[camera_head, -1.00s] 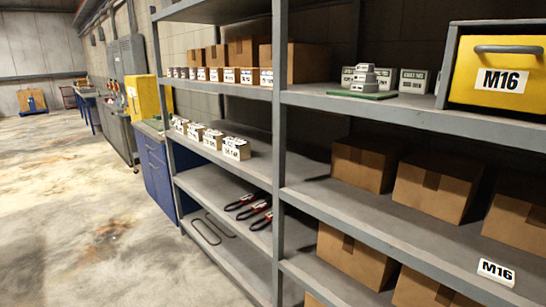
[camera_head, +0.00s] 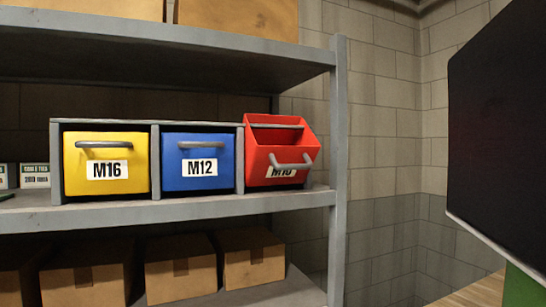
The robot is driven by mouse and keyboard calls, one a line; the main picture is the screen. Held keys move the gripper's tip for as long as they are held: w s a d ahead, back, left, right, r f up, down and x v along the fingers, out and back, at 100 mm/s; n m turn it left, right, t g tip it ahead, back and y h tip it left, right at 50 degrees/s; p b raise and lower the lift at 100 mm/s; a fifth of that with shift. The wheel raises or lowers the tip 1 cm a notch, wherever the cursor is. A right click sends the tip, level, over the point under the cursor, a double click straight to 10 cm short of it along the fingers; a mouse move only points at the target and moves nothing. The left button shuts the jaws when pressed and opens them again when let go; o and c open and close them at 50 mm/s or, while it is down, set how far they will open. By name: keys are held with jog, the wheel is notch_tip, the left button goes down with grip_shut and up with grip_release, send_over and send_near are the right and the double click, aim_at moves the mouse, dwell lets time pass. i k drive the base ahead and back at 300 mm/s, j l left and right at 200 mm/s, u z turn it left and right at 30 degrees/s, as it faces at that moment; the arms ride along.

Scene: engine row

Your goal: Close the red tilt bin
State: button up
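The red tilt bin (camera_head: 312,147) is the rightmost of three bins in a grey rack on the shelf. It is tilted forward and open at the top. Its grey handle (camera_head: 292,163) is on the front, and its label is partly hidden by the handle. The blue M12 bin (camera_head: 198,163) and the yellow M16 bin (camera_head: 105,164) stand to its left, both upright and closed. My gripper is not in view.
The bins stand on a grey metal shelf (camera_head: 190,211) with an upright post (camera_head: 338,170) just right of the red bin. Cardboard boxes (camera_head: 180,270) sit on the shelf below. A large dark panel (camera_head: 500,130) is close at the right. Block wall shows between.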

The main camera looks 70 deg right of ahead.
aim_at(272, 157)
jog(key=z, duration=1.35)
